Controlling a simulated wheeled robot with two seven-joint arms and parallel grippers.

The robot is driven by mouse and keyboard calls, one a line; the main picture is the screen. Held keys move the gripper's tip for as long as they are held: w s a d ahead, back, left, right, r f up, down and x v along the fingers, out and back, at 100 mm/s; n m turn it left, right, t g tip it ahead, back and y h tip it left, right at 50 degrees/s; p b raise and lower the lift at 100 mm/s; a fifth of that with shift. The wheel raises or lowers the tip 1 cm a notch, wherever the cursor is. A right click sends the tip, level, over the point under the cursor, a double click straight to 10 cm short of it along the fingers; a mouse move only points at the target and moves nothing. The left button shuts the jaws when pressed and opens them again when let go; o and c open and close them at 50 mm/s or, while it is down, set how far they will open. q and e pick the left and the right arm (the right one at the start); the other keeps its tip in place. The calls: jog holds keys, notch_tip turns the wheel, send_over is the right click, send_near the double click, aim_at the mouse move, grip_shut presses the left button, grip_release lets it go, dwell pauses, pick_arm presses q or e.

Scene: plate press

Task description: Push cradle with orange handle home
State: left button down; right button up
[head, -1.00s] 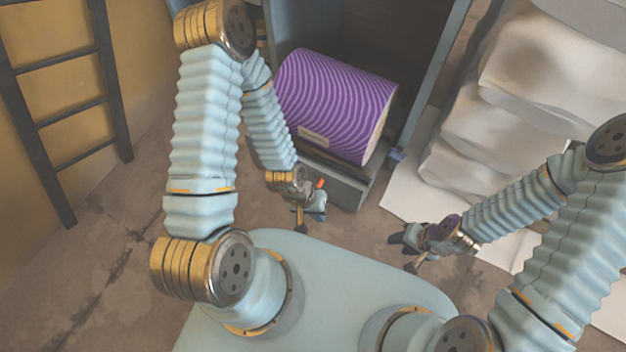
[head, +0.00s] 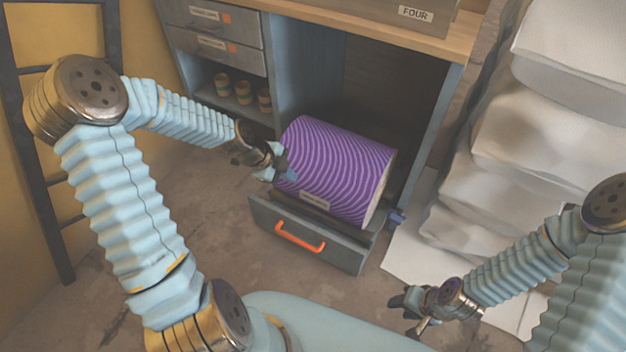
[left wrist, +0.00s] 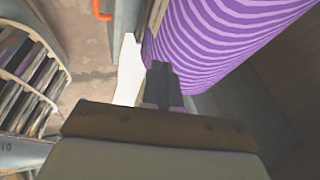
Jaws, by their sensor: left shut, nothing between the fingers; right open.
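The cradle (head: 318,250) is a grey drawer-like unit with an orange handle (head: 300,236) on its front. It stands pulled out of the open cabinet bay and carries a large purple roll (head: 340,168) with wavy stripes. My left gripper (head: 282,166) is shut and empty at the left end of the roll, above the cradle's left side; I cannot tell whether it touches the roll. In the left wrist view its fingers (left wrist: 165,84) show in front of the roll, and the orange handle (left wrist: 101,10) is at the top left. My right gripper (head: 408,306) is open and empty at lower right, away from the cradle.
The cabinet has labelled drawers (head: 222,48) at upper left and a shelf with small spools (head: 243,92) below them. White stacked sacks (head: 540,140) stand at the right. A dark ladder (head: 55,235) leans at the left. The floor before the cradle is clear.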

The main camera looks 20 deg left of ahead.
pick_arm(q)
jog(key=x, duration=0.3)
jog(key=w+x, duration=0.1)
jog(key=x, duration=0.3)
jog(key=w+x, duration=0.1)
jog(key=x, duration=0.3)
jog(key=shift+w+a+r+p, duration=0.1)
jog(key=shift+a+r+p, duration=0.05)
jog(key=shift+r+p, duration=0.2)
jog(key=shift+w+f, duration=0.25)
jog(key=shift+w, duration=0.25)
pick_arm(e)
jog(key=shift+a+r, duration=0.1)
jog(key=shift+r, duration=0.2)
pick_arm(q)
jog(key=shift+w, duration=0.1)
pick_arm(e)
jog(key=shift+f, duration=0.15)
